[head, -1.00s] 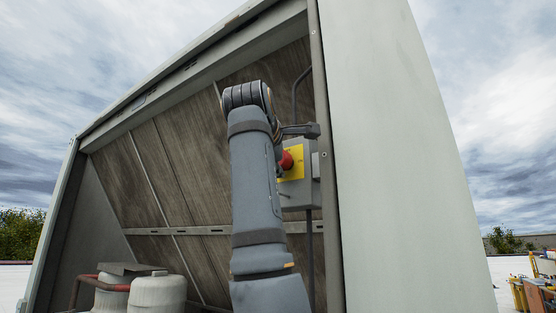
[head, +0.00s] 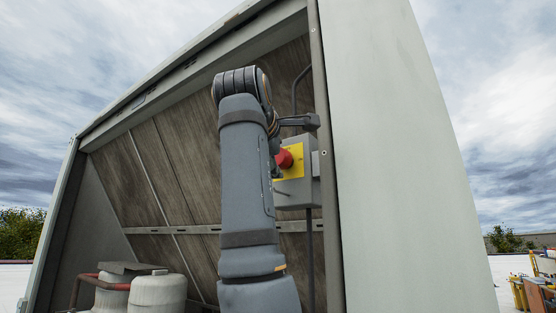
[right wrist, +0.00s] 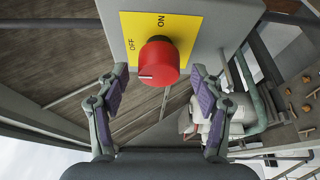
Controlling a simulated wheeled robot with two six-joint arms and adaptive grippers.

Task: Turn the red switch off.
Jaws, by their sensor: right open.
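The red switch (head: 284,159) is a round knob on a yellow plate (head: 296,165) on a grey box inside the cooler housing. In the right wrist view the red switch (right wrist: 158,62) shows a short white mark on its face, and the yellow plate (right wrist: 186,32) carries the words OFF and ON. I cannot tell which word the mark points to. My right gripper (right wrist: 160,74) is open, its two fingers apart on either side of the knob in that view, with nothing between its pads. My left gripper is not in view.
The grey switch box (head: 299,190) sits by the housing's right frame post, with conduit above and below. The broad pale side panel (head: 395,160) stands right of it. White tanks (head: 158,293) and a red pipe are at lower left.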

